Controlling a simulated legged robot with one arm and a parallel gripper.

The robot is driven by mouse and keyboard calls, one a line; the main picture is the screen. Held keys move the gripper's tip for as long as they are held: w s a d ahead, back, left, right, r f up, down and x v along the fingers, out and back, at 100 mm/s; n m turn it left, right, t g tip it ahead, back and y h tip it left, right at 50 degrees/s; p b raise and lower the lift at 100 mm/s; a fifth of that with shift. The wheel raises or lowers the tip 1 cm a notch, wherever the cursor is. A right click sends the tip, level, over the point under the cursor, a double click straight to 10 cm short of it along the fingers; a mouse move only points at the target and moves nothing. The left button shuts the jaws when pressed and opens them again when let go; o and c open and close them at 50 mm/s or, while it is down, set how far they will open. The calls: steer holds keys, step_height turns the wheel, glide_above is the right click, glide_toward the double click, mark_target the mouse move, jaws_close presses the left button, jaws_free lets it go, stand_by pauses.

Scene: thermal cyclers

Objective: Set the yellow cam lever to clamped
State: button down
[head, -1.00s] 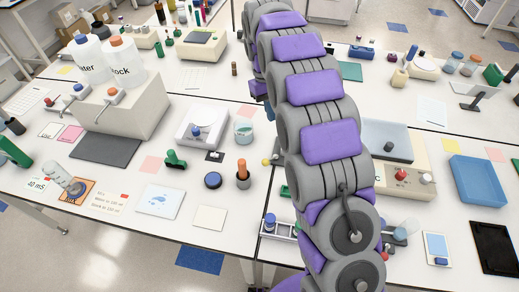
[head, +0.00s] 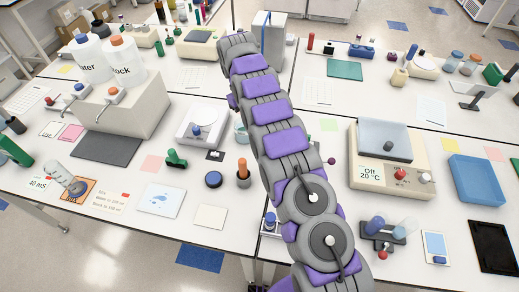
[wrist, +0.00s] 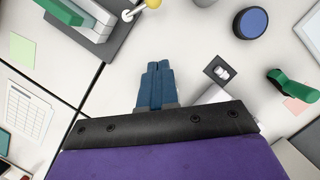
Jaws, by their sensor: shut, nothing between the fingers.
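The yellow ball knob of the cam lever (wrist: 153,3) shows at the top edge of the wrist view, on a short pale arm beside a grey device with green parts (wrist: 92,18). The view cuts off the top of the lever, so I cannot tell its setting. My gripper (wrist: 156,68) has blue fingers pressed together with nothing between them. In the head view my arm hides the lever and my gripper.
A thermal cycler reading Off 20 °C (head: 374,178) stands right of my arm. A blue disc (wrist: 251,22), a dark square with a white piece (wrist: 221,70) and a green-handled object (wrist: 288,88) lie right of my gripper. A tablet and a blue tray (head: 478,181) are farther right.

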steer(key=b+x, duration=0.9)
steer(key=shift+d+f, duration=0.2)
steer(key=shift+f, duration=0.15)
steer(key=shift+s+d+f+b, duration=0.2)
steer(key=shift+s+d, duration=0.15)
steer(key=shift+s, duration=0.2)
steer(key=shift+s+d+f+b, duration=0.1)
steer(key=shift+s+d+b, duration=0.2)
steer(key=shift+s, duration=0.25)
steer(key=shift+s+d+f+b, duration=0.1)
steer(key=shift+s+d+b, duration=0.05)
steer(key=shift+s+d, duration=0.35)
steer(key=shift+s, duration=0.1)
steer(key=shift+s, duration=0.1)
steer(key=shift+s+d+n+p, duration=0.35)
steer(key=shift+s+n+p, duration=0.35)
steer(key=shift+p, duration=0.45)
steer(key=shift+s+f+p, duration=0.1)
steer(key=shift+p, duration=0.25)
